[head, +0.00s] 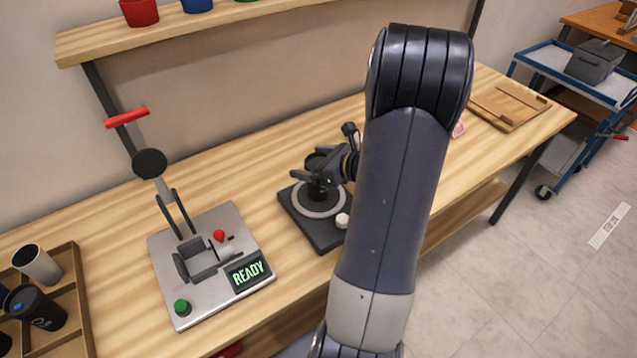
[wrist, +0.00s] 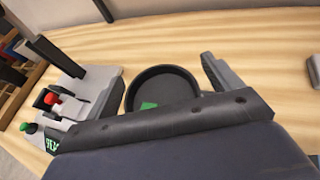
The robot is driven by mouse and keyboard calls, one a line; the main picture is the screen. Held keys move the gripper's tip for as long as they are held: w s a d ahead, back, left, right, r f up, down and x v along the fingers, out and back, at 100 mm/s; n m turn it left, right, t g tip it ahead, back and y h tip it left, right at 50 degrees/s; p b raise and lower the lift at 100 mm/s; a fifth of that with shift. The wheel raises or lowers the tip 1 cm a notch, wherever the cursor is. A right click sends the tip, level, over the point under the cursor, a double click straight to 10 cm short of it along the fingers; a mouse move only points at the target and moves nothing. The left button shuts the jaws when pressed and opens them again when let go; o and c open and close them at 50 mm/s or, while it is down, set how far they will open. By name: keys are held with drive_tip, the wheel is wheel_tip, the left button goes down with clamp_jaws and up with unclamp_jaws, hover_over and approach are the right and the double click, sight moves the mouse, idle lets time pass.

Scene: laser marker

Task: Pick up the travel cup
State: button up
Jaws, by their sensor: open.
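A dark round cup (head: 317,164), which seems to be the travel cup, stands upright on the pale disc of a black base on the bench. In the wrist view the same dark cup (wrist: 165,84) is seen from above as a wide round shape with a small green patch on it. My gripper (head: 318,176) is open, with its fingers around the cup's upper part in the head view. In the wrist view a finger shows on each side of it. I cannot tell whether they touch it.
A grey press (head: 208,265) with a red-handled lever and a READY display stands to the left. A wooden tray (head: 78,300) at far left holds a pale cup (head: 37,264) and a black cup (head: 36,308). A shelf (head: 190,29) runs above. A wooden board (head: 508,105) lies far right.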

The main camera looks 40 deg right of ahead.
drive_tip(key=shift+c, duration=0.3)
drive_tip(key=c, duration=0.7)
drive_tip(key=shift+r, duration=0.15)
